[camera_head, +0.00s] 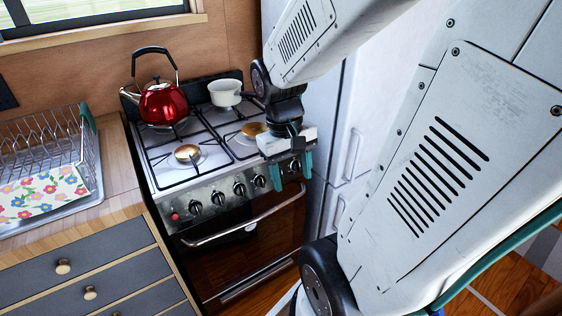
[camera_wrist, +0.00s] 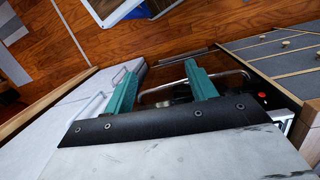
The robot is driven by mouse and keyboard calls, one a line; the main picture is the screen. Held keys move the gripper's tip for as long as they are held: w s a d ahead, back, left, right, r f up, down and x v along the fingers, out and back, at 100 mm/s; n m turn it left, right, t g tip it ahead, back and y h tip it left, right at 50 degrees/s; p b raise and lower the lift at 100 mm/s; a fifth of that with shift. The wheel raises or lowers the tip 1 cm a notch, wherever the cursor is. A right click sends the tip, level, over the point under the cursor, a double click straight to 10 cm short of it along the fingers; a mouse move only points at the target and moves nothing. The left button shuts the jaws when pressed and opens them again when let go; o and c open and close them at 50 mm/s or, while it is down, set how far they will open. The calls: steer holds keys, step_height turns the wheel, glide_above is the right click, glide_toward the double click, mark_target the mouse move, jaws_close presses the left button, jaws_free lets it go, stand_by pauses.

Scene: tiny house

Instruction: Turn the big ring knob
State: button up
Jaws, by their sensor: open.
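The stove's front panel (camera_head: 228,193) carries a row of black knobs, including one at the left (camera_head: 196,207) and one further right (camera_head: 239,188). I cannot tell from markings which is the big ring knob. My gripper (camera_head: 291,177) points down in front of the panel's right end, its teal fingers apart with nothing held. It hides part of the panel there. In the wrist view my open gripper (camera_wrist: 163,78) shows the oven handle (camera_wrist: 178,87) and dark knob shapes beyond and between the fingers. No contact with a knob can be made out.
A red kettle (camera_head: 163,103) and a white pot (camera_head: 225,92) stand on the hob. The oven handle (camera_head: 245,222) juts out below the knobs. A white fridge (camera_head: 345,140) is close on the right. A counter with a dish rack (camera_head: 88,150) is on the left.

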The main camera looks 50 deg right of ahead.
steer(key=d+f+m, duration=0.1)
steer(key=d+f, duration=1)
steer(key=n+t+h, duration=0.2)
steer(key=t+h, duration=0.2)
steer(key=t, duration=1.5)
glide_toward(300, 168)
steer(key=w, duration=0.2)
steer(key=x, duration=0.7)
steer(key=shift+d, duration=0.25)
steer(key=shift+c, duration=0.3)
steer(key=c, duration=0.9)
